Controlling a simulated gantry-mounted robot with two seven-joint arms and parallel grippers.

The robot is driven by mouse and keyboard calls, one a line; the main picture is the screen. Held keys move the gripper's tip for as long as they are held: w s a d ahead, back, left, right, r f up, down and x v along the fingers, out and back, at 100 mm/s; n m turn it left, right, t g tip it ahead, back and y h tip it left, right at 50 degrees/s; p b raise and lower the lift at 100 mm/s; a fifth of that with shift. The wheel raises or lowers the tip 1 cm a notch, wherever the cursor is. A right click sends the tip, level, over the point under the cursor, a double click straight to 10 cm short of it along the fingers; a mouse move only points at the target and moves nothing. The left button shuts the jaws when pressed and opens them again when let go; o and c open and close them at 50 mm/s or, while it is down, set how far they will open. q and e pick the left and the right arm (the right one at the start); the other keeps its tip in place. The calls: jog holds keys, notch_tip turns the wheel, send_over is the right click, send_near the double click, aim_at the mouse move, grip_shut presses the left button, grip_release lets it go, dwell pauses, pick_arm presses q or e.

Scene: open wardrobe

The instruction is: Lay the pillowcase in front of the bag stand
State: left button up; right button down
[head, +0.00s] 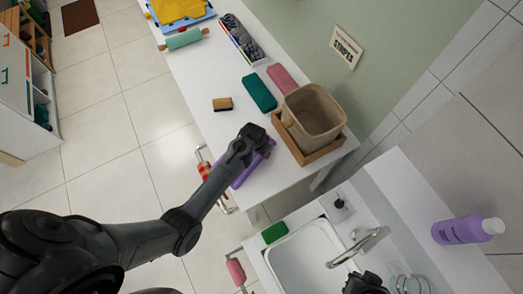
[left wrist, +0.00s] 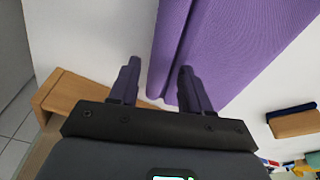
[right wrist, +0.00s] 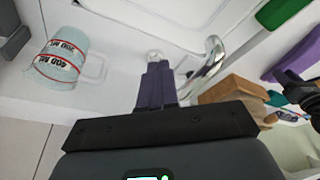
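A purple folded cloth, which looks like the pillowcase, lies on the white counter (head: 210,88) near its front edge; it fills the upper middle of the left wrist view (left wrist: 235,45). My left gripper (head: 256,146) is over it, hiding part of it. Its fingers (left wrist: 157,85) are apart, one beside the cloth's edge and one over the cloth; I cannot tell whether they touch it. My right gripper (right wrist: 155,85) has its fingers together, empty, near the tap (head: 358,247). I cannot surely identify a bag stand.
A beige bin (head: 314,112) stands in a wooden tray (head: 328,150) at the counter's end. Teal (head: 259,93) and pink (head: 282,79) folded cloths and a small brush-like block (head: 222,104) lie nearby. The sink (head: 305,258), purple bottle (head: 467,230) and measuring cup (right wrist: 62,62) are near my right arm.

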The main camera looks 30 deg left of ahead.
dwell(0.3)
pick_arm(q)
notch_tip(320, 180, up, 12)
jog(key=s+p, duration=0.1)
jog(key=s, duration=0.1)
jog(key=shift+m+t, duration=0.5)
jog(key=shift+t, duration=0.2)
jog(key=s+r, duration=0.2)
jog(key=s, duration=0.5)
jog(key=s+d+r, duration=0.1)
jog(key=s+r, duration=0.2)
jog(key=s, duration=0.4)
jog(key=s+d+r, duration=0.1)
jog(key=s+r, duration=0.2)
jog(key=s, duration=0.5)
jog(key=shift+d, duration=0.15)
jog(key=shift+r, duration=0.15)
notch_tip(320, 180, up, 13)
jog(key=p, duration=1.3)
jog(key=shift+r+p, duration=0.2)
jog(key=shift+p, duration=0.2)
